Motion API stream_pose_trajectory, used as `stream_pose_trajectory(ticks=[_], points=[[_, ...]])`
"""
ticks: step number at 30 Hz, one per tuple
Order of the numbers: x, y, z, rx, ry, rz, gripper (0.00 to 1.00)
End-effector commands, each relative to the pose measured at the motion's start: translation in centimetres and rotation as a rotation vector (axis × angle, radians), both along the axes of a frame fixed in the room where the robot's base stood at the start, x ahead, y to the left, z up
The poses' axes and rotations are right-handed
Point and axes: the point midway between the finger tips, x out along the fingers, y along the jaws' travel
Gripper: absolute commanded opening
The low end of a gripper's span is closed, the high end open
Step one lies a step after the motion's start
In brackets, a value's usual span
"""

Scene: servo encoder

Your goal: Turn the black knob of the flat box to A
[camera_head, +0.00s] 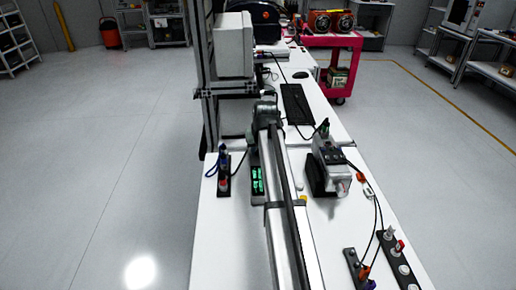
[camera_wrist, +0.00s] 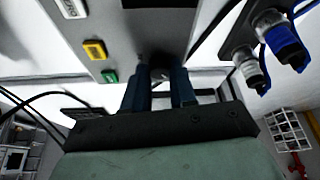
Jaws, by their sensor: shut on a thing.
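The flat box (camera_wrist: 112,30) is a grey panel in the wrist view, with a yellow button (camera_wrist: 95,50) and a green button (camera_wrist: 109,76) on its face. My gripper (camera_wrist: 160,82) is at the box, its two dark blue fingers close together. The black knob (camera_wrist: 160,73) shows only as a small dark shape between the fingers, and they are shut on it. The knob's pointer and the letter A cannot be made out. In the head view my arm covers the gripper and the knob.
In the head view, a grey device (camera_head: 328,160) stands right of my arm on the white table (camera_head: 230,255). A socket strip (camera_head: 398,262) and cables lie at the front right.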

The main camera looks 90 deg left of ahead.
Motion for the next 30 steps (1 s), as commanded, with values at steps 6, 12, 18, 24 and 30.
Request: stream_pose_trajectory(ticks=[6,12,18,24,30], points=[[0.04,0.01,0.01,0.000,0.001,0.024,0.00],[0.11,0.07,0.01,-0.001,0.001,0.117,0.00],[0.27,0.19,0.02,-0.001,0.002,0.274,0.00],[0.39,0.30,0.04,-0.001,0.001,0.446,0.00],[0.45,0.39,0.04,-0.001,-0.001,0.595,0.00]])
